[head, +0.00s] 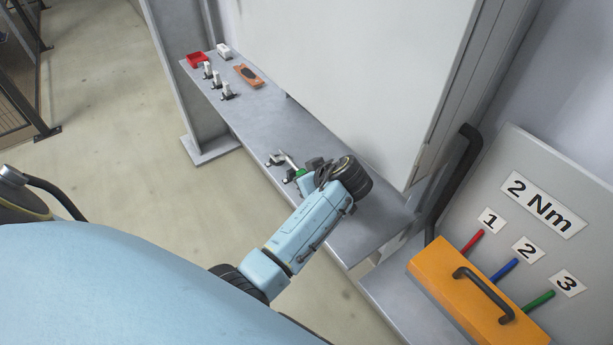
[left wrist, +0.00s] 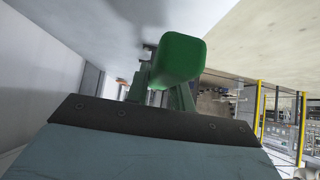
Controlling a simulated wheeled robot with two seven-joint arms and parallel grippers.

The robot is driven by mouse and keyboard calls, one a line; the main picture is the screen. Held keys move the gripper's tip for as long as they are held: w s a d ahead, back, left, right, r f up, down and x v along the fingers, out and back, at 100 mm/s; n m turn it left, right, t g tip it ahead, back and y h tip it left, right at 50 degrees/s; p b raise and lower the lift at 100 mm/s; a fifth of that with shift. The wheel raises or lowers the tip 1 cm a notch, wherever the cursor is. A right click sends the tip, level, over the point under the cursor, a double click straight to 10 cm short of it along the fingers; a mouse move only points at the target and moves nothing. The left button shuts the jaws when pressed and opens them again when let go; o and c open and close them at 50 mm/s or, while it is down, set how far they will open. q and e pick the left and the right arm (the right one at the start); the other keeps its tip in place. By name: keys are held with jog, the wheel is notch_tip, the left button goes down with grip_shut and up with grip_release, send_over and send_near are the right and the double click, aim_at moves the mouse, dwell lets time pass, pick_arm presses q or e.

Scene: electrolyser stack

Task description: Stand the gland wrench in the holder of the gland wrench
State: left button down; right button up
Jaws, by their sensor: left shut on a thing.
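A wrench with a green handle (head: 299,174) and a pale metal shank is at my left gripper (head: 306,171), over the near part of the grey shelf. In the left wrist view the green handle (left wrist: 180,58) fills the space in front of my left gripper (left wrist: 158,88), which is shut on it. A small dark fitting (head: 272,161) lies beside the metal end; I cannot tell whether it is the wrench's holder or whether they touch. The wrist hides part of the wrench and the shelf behind it. My right gripper is not in view.
The grey shelf (head: 262,125) runs along a white panel (head: 350,70). At its far end are a red tray (head: 197,60), several white pieces (head: 215,78) and an orange-brown part (head: 248,75). An orange block (head: 465,290) with coloured rods stands at right.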

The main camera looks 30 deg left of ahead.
pick_arm(q)
jog(key=shift+f+b, duration=0.65)
jog(key=shift+f, duration=0.35)
dwell(0.3)
jog(key=c, duration=1.1)
grip_release()
jog(key=shift+r, duration=0.1)
jog(key=v, duration=0.7)
jog(key=shift+d+r+p, duration=0.1)
jog(key=shift+r+p, duration=0.1)
jog(key=shift+p, duration=0.2)
